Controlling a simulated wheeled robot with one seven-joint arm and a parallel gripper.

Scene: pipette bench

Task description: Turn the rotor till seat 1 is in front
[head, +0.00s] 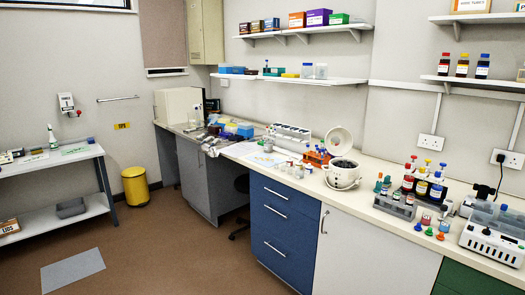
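A small white centrifuge (342,179) stands on the bench, right of the picture's middle. Its round lid (339,141) is up, tilted back toward the wall. The dark rotor (344,164) shows inside the open bowl. It is too small here to read seat numbers or tell which seat faces front. My gripper is not in this view.
The cream bench (375,203) runs along the wall. An orange rack (316,157) stands left of the centrifuge. Bottles with coloured caps (422,184) and a white device (492,242) stand to the right. The brown floor (185,235) before the blue drawers (284,222) is clear.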

